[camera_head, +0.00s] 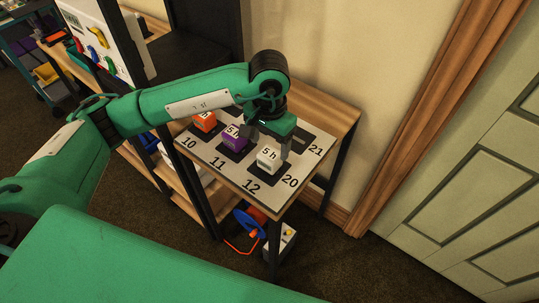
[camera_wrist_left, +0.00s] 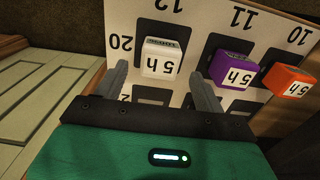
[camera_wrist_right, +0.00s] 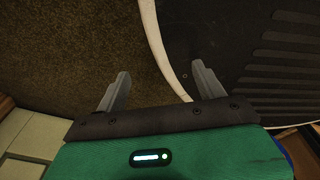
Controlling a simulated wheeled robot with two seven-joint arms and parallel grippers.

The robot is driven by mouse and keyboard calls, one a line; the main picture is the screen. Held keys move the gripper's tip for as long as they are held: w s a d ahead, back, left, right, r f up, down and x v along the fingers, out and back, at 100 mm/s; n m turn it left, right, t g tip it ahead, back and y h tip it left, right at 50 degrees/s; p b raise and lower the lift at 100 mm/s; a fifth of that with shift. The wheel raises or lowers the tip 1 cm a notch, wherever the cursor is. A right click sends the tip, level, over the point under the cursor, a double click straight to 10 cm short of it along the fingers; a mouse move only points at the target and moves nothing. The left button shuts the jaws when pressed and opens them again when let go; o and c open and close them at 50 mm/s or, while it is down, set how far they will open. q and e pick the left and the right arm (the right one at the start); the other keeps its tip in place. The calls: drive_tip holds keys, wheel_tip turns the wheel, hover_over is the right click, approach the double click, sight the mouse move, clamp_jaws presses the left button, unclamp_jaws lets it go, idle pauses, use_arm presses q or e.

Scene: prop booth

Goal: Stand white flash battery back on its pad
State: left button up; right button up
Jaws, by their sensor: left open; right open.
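The white flash battery (camera_head: 268,158), marked "5 h", sits on the board by the numbers 12 and 20, at a dark pad; it appears upright. It also shows in the left wrist view (camera_wrist_left: 163,62), with a dark pad area (camera_wrist_left: 155,28) partly visible beyond it. My left gripper (camera_head: 268,141) is open just above and behind the battery. In the left wrist view its fingertips (camera_wrist_left: 158,76) appear on either side of the battery, with gaps. My right gripper (camera_wrist_right: 160,78) is open and empty over the floor, outside the head view.
A purple battery (camera_head: 234,138) and an orange battery (camera_head: 205,121) stand in line on the numbered board (camera_head: 225,183). The board lies on a wooden shelf top against the wall. A green panelled door (camera_head: 460,200) is at the right. Carpet (camera_head: 330,265) lies open in front.

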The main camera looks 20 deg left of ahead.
sight(270, 154)
use_arm(q)
wheel_tip(270, 154, up, 4)
drive_tip(key=shift+r, duration=0.2)
drive_tip(key=shift+r+b, duration=0.3)
drive_tip(key=shift+r, duration=0.25)
use_arm(e)
drive_tip(key=shift+w+a, duration=0.25)
drive_tip(key=shift+w, duration=0.25)
drive_tip(key=shift+w+a, duration=0.2)
drive_tip(key=shift+w, duration=0.3)
drive_tip(key=shift+a, duration=0.1)
drive_tip(key=shift+w, duration=0.1)
